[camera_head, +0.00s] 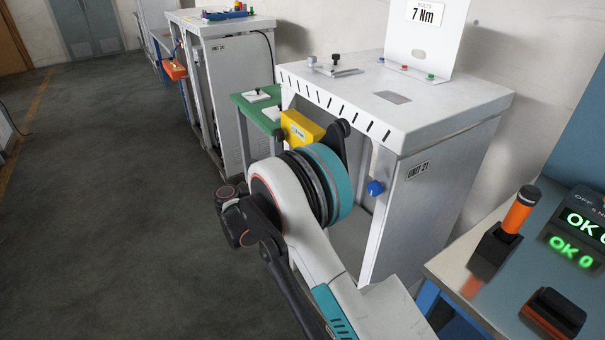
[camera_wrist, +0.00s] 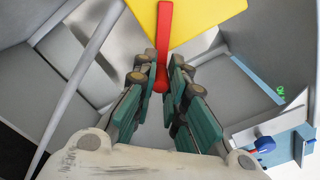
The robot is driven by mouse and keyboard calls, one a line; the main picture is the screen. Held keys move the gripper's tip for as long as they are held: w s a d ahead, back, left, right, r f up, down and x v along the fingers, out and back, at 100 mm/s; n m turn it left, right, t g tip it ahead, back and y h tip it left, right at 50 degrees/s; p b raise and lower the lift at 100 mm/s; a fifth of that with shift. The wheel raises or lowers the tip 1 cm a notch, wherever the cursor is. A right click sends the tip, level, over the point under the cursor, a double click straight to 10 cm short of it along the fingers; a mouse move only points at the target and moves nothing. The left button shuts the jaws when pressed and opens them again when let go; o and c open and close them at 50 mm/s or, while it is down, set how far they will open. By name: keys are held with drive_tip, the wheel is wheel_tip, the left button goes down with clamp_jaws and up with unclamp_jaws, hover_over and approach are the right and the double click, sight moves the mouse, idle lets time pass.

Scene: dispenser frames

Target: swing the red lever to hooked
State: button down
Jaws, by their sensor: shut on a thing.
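The red lever (camera_wrist: 164,38) shows in the wrist view as a straight bar with a rounded red knob at its near end. It lies in front of a yellow plate (camera_wrist: 205,22). My gripper (camera_wrist: 160,77) has its teal and dark fingers on both sides of the knob and is shut on the lever's end. In the head view the yellow part (camera_head: 302,128) shows at the front of the cabinet marked UNIT 21 (camera_head: 425,210). My arm hides the lever and the gripper there. I cannot see a hook or catch in either view.
A blue knob (camera_head: 375,188) sits on the cabinet's front, right of my arm; it also shows in the wrist view (camera_wrist: 264,146). A green shelf (camera_head: 258,112) stands left of the cabinet. A bench (camera_head: 455,262) is at right. The floor (camera_head: 120,200) at left is clear.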

drive_tip(key=shift+s+d+r+n, duration=0.1)
drive_tip(key=shift+s+r+n, duration=0.1)
drive_tip(key=shift+n, duration=0.3)
drive_tip(key=c, duration=1.6)
unclamp_jaws()
drive_tip(key=shift+o, duration=0.2)
drive_tip(key=v, duration=1.2)
